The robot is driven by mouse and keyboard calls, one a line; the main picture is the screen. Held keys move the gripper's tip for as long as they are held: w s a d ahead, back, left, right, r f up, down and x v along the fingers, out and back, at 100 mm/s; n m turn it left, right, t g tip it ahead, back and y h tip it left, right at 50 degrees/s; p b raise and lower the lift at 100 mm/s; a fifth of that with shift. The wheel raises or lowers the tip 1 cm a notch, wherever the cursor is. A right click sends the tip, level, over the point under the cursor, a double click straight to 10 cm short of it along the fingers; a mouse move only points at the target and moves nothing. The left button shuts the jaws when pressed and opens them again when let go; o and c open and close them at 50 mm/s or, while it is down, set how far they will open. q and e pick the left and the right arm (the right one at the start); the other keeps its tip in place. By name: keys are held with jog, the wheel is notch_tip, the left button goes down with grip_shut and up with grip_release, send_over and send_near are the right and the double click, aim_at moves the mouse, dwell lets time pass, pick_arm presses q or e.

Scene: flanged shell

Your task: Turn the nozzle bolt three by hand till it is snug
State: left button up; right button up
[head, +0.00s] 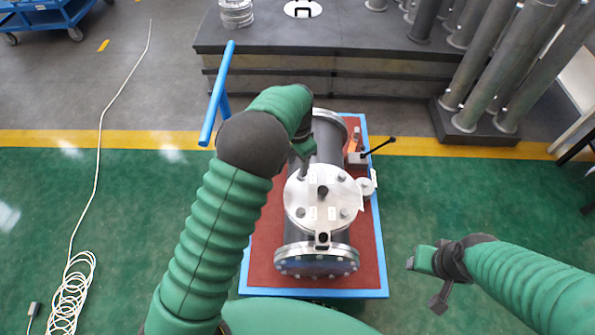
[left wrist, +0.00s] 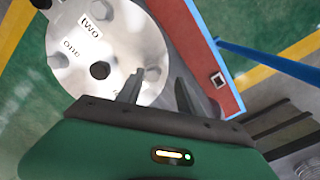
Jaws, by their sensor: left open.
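The flanged shell (head: 296,262) lies on a cart, with a round silver nozzle flange (head: 325,220) facing up. The flange carries several bolts, a dark centre piece (head: 323,191) and small white labels. In the left wrist view, "two" (left wrist: 90,27) and "one" (left wrist: 70,50) are readable; a lower label is partly hidden. I cannot read which bolt is three. My left gripper (head: 303,168) is over the flange's upper left edge. Its fingers (left wrist: 160,78) are apart, with a bolt (left wrist: 152,73) showing close to the left finger; contact is unclear. My right gripper (head: 427,278) is away from the cart at right.
The cart has a red mat (head: 375,265), a blue rim and a blue handle (head: 216,95). A small device with a black lever (head: 378,147) stands right of the shell. A dark platform and grey columns (head: 505,65) are behind.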

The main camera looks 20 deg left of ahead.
pick_arm(q)
jog(key=shift+d+f, duration=0.4)
jog(key=shift+f, duration=0.2)
jog(key=shift+d+f, duration=0.4)
jog(key=shift+f, duration=0.2)
jog(key=shift+d+f, duration=0.15)
jog(key=shift+d, duration=0.1)
jog(key=shift+a, duration=0.45)
jog(key=shift+c, duration=0.3)
jog(key=shift+a+f, duration=0.1)
jog(key=shift+a, duration=0.05)
jog(key=shift+c, duration=1.1)
jog(key=shift+a, duration=0.1)
jog(key=shift+c, duration=2.5)
jog(key=shift+d, duration=0.45)
grip_shut()
jog(key=shift+w, duration=0.1)
pick_arm(e)
jog(key=shift+d+f, duration=0.45)
jog(key=shift+d, duration=0.25)
